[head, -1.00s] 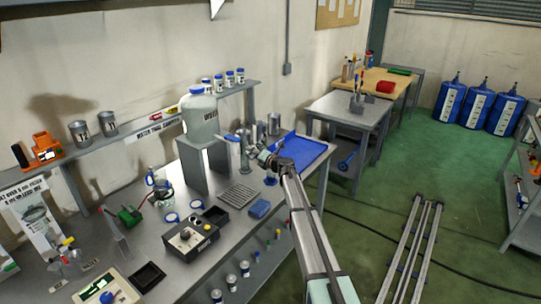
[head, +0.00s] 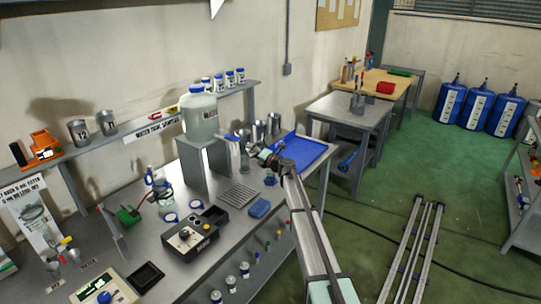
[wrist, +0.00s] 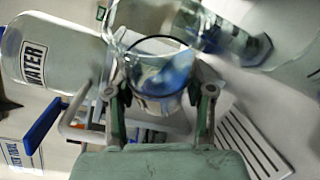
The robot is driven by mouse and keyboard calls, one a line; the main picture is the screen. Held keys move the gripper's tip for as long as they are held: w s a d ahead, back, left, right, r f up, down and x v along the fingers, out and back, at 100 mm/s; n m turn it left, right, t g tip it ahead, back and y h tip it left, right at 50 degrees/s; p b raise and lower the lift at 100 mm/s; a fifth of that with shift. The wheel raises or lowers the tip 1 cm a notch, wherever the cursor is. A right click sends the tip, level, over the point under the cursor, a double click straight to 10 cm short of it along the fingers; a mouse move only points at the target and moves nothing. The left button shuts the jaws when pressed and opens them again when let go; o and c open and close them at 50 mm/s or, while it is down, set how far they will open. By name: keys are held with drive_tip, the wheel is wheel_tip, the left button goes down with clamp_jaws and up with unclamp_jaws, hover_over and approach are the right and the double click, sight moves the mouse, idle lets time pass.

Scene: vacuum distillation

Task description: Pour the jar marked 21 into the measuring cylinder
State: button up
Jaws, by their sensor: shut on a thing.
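My gripper (wrist: 159,91) is shut on a clear glass jar (wrist: 147,107), one finger on each side of it in the wrist view. Blue shows through the glass; I cannot tell whether it is liquid in the jar or something behind it. The jar's marking is not readable. A tall clear glass vessel, apparently the measuring cylinder (wrist: 240,45), lies just beyond the jar, blurred and partly covered by the jar's rim. In the head view my gripper (head: 262,154) is over the bench, close to the right of the cylinder (head: 244,158).
A large white water jug (head: 199,115) stands on a grey stand (head: 204,165) behind and left of my gripper. Metal cups (head: 274,124) and a blue tray (head: 312,150) are close behind and right. A slotted rack (head: 239,194) and blue block (head: 260,208) lie in front.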

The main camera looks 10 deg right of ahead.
drive_tip(key=shift+f+m+t+b, duration=0.25)
drive_tip(key=shift+m+b, duration=0.35)
drive_tip(key=shift+b, duration=0.35)
drive_tip(key=shift+d+r+m+t+y+p, duration=0.25)
drive_tip(key=shift+d+r+m+y+p, duration=0.1)
drive_tip(key=shift+r+m, duration=0.35)
idle(0.7)
drive_tip(key=shift+w+d+r+m+t, duration=0.15)
drive_tip(key=shift+r+m+t, duration=0.15)
drive_tip(key=shift+m, duration=0.35)
drive_tip(key=shift+s+d+r+m+t, duration=0.1)
drive_tip(key=shift+r+m+t, duration=0.15)
drive_tip(key=shift+m, duration=0.4)
idle(1.0)
